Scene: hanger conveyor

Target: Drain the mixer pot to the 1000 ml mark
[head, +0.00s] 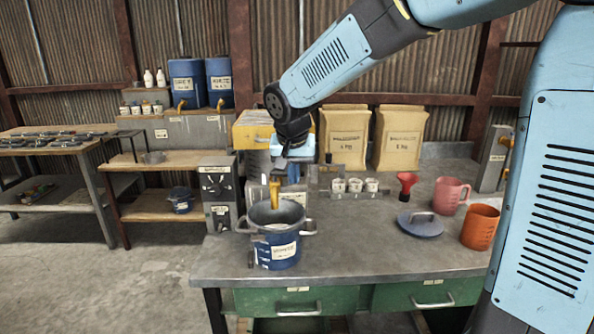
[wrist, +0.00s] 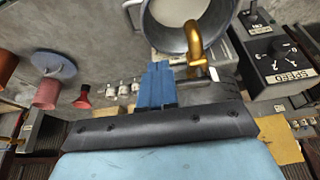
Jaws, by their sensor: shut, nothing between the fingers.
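The blue pot (head: 284,249) stands upright near the left end of the workbench, with two side handles and a pale label. Light marks on its left front are too small to read. The wrist view looks into the pot (wrist: 150,30), which holds a pale grey-white liquid or bottom; the level cannot be told. A brass tap (head: 274,190) hangs over the pot's rim; it also shows in the wrist view (wrist: 195,45). My gripper (head: 279,163) is above and just behind the pot, near the tap. Its blue fingers (wrist: 157,85) are shut and empty.
A speed control box (head: 216,184) stands left of the pot. A lid (head: 420,223), red funnel (head: 407,184), pink jug (head: 451,194) and orange jug (head: 480,226) are at right. Small white cups (head: 354,186) and tan sacks (head: 345,137) stand behind. The bench front middle is clear.

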